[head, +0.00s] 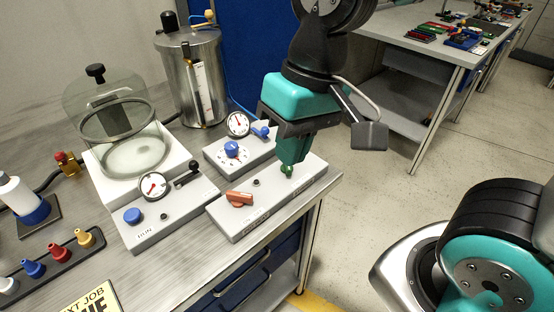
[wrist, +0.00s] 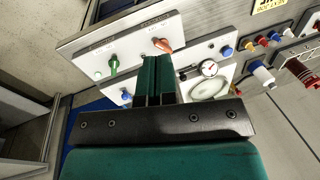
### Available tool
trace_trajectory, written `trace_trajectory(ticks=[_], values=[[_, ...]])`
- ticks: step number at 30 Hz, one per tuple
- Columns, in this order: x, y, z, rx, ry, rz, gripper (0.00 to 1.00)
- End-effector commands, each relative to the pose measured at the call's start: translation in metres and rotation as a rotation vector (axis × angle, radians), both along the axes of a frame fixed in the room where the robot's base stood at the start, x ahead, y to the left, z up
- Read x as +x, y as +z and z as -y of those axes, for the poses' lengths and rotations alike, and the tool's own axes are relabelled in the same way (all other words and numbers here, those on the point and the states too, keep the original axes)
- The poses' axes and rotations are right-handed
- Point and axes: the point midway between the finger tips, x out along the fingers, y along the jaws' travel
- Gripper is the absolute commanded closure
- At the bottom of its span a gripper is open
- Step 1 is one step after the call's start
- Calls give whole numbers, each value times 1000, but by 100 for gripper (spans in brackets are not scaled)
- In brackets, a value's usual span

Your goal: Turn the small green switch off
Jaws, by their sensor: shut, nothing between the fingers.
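The small green switch (head: 287,172) is on the right end of a light grey box (head: 262,205) at the front edge of the bench. In the wrist view the green switch (wrist: 113,65) shows left of my fingertips, clear of them. Its handle looks roughly upright in that picture. My gripper (head: 290,160) is shut and empty, pointing down over the box and partly overlapping the switch in the head view. In the wrist view my gripper's teal fingers (wrist: 157,60) are together. Whether they touch anything cannot be told.
An orange-red switch (head: 239,198) sits at the box's left end; it also shows in the wrist view (wrist: 162,45). Behind is a box with a gauge (head: 237,124) and blue knob (head: 231,149). A glass chamber (head: 112,110) and steel tank (head: 191,75) stand farther left.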

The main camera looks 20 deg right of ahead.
Motion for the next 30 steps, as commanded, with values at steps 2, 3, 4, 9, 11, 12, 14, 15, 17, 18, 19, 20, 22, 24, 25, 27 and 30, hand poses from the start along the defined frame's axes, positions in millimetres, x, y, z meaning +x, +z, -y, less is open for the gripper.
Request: trace_trajectory(ticks=[2,3,4,9,11,12,14,15,17,18,19,20,22,24,25,27,30], values=[[33,-8,0,-97,-260,-64,100],[50,-12,0,-151,-420,-88,100],[62,-15,0,-192,-545,-102,100],[119,-39,-10,-382,-1240,-95,100],[133,-47,-15,-425,-1456,-68,100],[140,-52,-18,-445,-1584,-46,100],[149,-59,-23,-466,-1751,-11,100],[153,-62,-26,-475,-1843,10,100],[158,-67,-29,-483,-1952,38,100],[160,-69,-31,-483,-2005,53,100],[161,-70,-31,-485,-2036,62,100],[161,-71,-32,-486,-2061,69,100],[162,-72,-33,-484,-2093,77,100],[163,-72,-33,-484,-2100,79,100],[163,-72,-33,-484,-2100,79,100],[162,-72,-33,-484,-2099,78,100],[162,-72,-32,-484,-2098,79,100]])
